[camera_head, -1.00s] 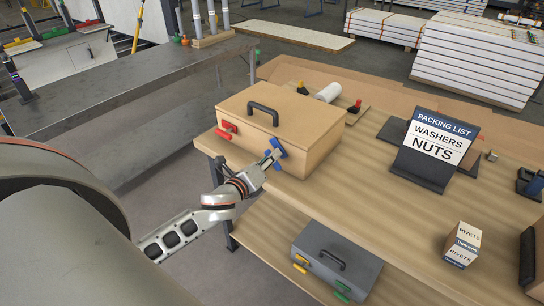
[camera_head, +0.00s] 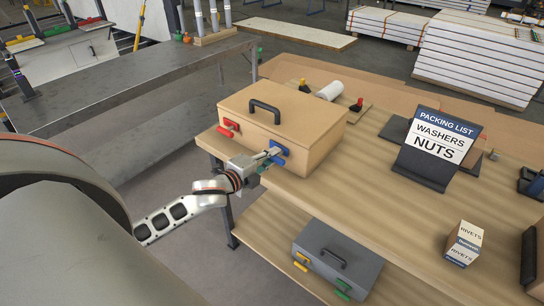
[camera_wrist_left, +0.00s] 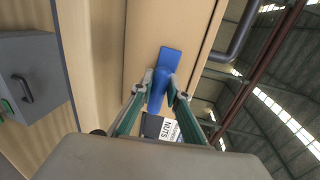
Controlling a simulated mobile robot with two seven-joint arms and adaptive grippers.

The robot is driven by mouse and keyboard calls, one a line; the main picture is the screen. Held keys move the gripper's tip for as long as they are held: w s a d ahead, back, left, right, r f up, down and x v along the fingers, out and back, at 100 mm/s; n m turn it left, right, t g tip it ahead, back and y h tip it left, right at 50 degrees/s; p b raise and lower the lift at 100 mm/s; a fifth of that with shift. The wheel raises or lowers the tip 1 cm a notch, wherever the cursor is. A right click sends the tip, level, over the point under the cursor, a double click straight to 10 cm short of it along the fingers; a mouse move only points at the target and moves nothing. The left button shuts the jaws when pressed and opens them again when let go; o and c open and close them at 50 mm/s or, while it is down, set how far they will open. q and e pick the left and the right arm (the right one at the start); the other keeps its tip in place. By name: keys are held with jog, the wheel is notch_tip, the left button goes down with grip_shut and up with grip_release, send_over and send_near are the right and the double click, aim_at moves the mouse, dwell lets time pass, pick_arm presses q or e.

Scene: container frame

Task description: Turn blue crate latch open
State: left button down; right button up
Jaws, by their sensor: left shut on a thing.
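A light wooden crate (camera_head: 300,117) with a black top handle stands on the workbench. Its front carries a red latch (camera_head: 228,128) at the left and a blue latch (camera_head: 280,153) at the right. My left gripper (camera_head: 270,156) reaches the blue latch from the front left. In the left wrist view, the gripper's two fingertips (camera_wrist_left: 161,90) are closed on the blue latch's (camera_wrist_left: 170,58) protruding part, with its flat plate against the wood beyond. The fingers hide part of the latch in the head view. My right gripper is not in view.
A packing list sign (camera_head: 433,148) reading washers and nuts stands to the right on the workbench (camera_head: 345,195). A rivets box (camera_head: 463,243) is near the front. A grey case (camera_head: 337,262) with yellow and green latches sits on the lower shelf.

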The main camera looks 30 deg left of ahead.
pick_arm(q)
jog(key=shift+a+f, duration=0.1)
jog(key=shift+f, duration=0.05)
dwell(0.4)
jog(key=c, duration=2)
grip_release()
jog(key=v, duration=1.2)
jog(key=s+d+f+n+g, duration=0.1)
jog(key=s+d+f+n, duration=0.3)
jog(key=f, duration=0.4)
jog(key=s+d+f+n+g, duration=0.2)
jog(key=s+d+f+n, duration=0.3)
jog(key=f, duration=0.4)
jog(key=s+d+f+n+g, duration=0.2)
jog(key=s+d+f+n, duration=0.3)
jog(key=d+f, duration=0.3)
jog(key=shift+f+n+h, duration=0.3)
jog(key=shift+n+h, duration=0.1)
jog(key=shift+n, duration=0.1)
